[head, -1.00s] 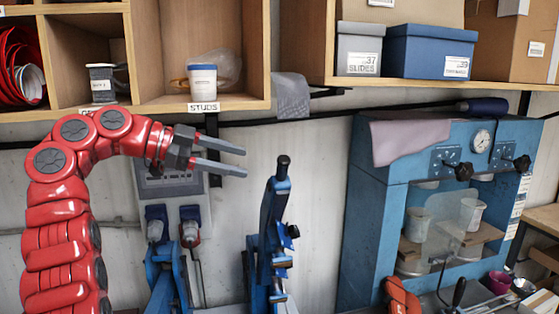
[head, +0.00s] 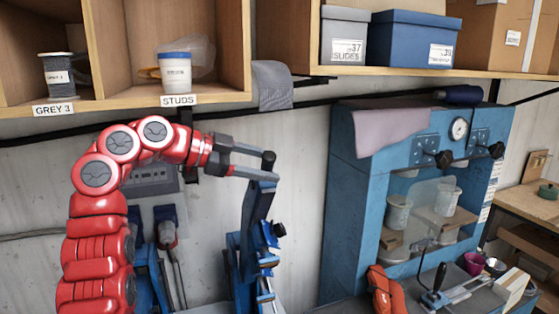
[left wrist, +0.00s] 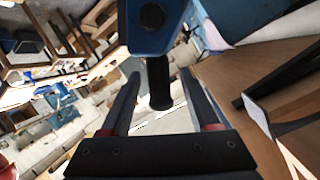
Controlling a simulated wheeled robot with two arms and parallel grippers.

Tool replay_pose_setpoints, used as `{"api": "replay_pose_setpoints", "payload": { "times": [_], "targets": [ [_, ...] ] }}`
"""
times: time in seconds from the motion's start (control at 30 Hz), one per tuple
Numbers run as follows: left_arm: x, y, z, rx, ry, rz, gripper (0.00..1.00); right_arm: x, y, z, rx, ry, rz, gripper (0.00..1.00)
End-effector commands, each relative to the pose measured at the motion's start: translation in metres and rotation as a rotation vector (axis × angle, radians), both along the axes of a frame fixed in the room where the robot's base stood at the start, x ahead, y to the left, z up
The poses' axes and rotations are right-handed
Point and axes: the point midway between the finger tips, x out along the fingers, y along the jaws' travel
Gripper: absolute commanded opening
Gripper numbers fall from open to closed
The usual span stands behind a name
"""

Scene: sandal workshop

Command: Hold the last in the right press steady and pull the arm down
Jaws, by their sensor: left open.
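The right press (head: 258,250) is blue, with its arm (head: 257,205) standing upright and a black knob (head: 268,160) at the top. My left gripper (head: 262,163) is open, with its fingers at the knob in the head view. In the left wrist view, the black knob (left wrist: 158,85) is between the two open fingers (left wrist: 165,95), with a gap on each side. The last in the press is not visible.
Another blue press (head: 150,280) stands to the left, partly behind my left arm. A large blue machine (head: 340,210) with a gauge stands to the right. An orange-red object (head: 387,292) lies in front of it. Wooden shelves (head: 215,102) with boxes hang above.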

Motion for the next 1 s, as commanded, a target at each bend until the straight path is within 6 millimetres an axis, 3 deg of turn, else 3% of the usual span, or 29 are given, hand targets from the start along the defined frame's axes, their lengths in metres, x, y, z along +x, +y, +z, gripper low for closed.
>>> {"api": "replay_pose_setpoints", "payload": {
  "times": [0.03,0.2,0.6,0.93,1.0],
  "targets": [
    [0.002,-0.009,0.0,-0.001,0.003,-0.004,0.62,0.0,0.0,0.01,0.0,0.0,0.0,0.5],
    [0.009,-0.027,-0.007,-0.001,-0.001,-0.001,0.62,0.0,0.0,0.018,0.0,0.0,0.0,0.5],
    [0.011,-0.033,-0.012,-0.002,-0.001,0.001,0.6,0.0,0.0,0.019,0.0,0.0,0.0,0.5],
    [0.011,-0.032,-0.012,-0.001,-0.001,0.0,0.01,0.0,0.0,0.019,0.0,0.0,0.0,0.5],
    [0.011,-0.032,-0.012,-0.001,-0.001,0.0,0.0,0.0,0.0,0.019,0.0,0.0,0.0,0.5]
  ]
}}
